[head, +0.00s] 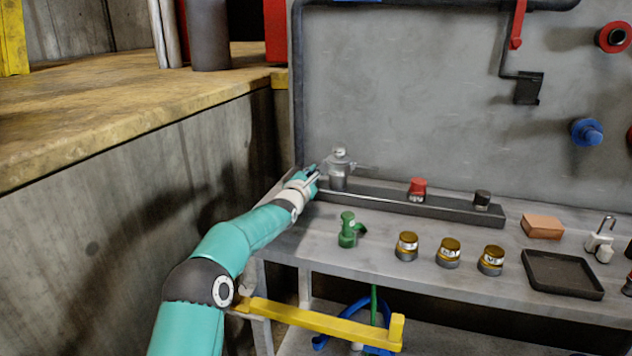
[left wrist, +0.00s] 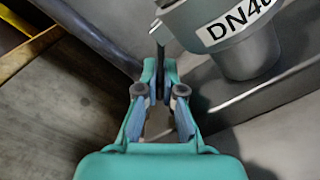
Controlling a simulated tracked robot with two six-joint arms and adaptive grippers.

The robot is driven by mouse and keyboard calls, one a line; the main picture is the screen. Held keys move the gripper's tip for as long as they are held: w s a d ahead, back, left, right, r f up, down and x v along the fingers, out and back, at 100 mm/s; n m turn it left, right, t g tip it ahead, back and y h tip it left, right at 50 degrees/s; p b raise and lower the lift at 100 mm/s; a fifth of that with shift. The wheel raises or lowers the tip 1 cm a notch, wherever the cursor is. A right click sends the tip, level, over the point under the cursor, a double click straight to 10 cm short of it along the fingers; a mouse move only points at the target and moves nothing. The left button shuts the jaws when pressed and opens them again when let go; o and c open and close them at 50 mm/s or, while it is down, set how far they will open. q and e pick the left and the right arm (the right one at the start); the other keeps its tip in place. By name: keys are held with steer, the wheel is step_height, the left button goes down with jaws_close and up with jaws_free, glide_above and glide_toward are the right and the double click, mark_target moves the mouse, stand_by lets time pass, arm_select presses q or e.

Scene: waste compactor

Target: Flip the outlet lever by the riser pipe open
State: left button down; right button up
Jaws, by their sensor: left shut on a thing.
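A grey metal valve body (head: 338,172) stands at the left end of a dark rail on the bench. In the left wrist view the valve (left wrist: 245,45) carries a white label that seems to read DN40. My left gripper (head: 312,176) is at the valve's left side. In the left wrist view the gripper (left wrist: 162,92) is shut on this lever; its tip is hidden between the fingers. A dark riser pipe (head: 297,80) runs up the panel's left edge. My right gripper is out of view.
On the rail (head: 440,207) stand a red cap (head: 417,188) and a dark knob. In front are a green fitting (head: 348,230), several brass-topped cans and a black tray (head: 563,274). A red lever (head: 517,25) hangs high on the panel. A concrete ledge (head: 130,150) rises at left.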

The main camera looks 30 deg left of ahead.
arm_select(q)
steer(key=m, duration=0.1)
steer(key=r+m, duration=0.1)
steer(key=m, duration=0.1)
steer(key=m+p, duration=0.1)
steer(key=shift+s+a+r+m, duration=0.1)
steer(key=shift+a+r+m, duration=0.25)
steer(key=shift+a+m, duration=0.05)
steer(key=m, duration=0.1)
steer(key=r+m+p, duration=0.1)
steer(key=m, duration=0.1)
steer(key=shift+a, duration=0.1)
steer(key=shift+r+m, duration=0.15)
steer(key=shift+m, duration=0.55)
steer(key=c, duration=1.6)
jaws_free()
steer(key=shift+s+r, duration=0.1)
steer(key=shift+s, duration=0.05)
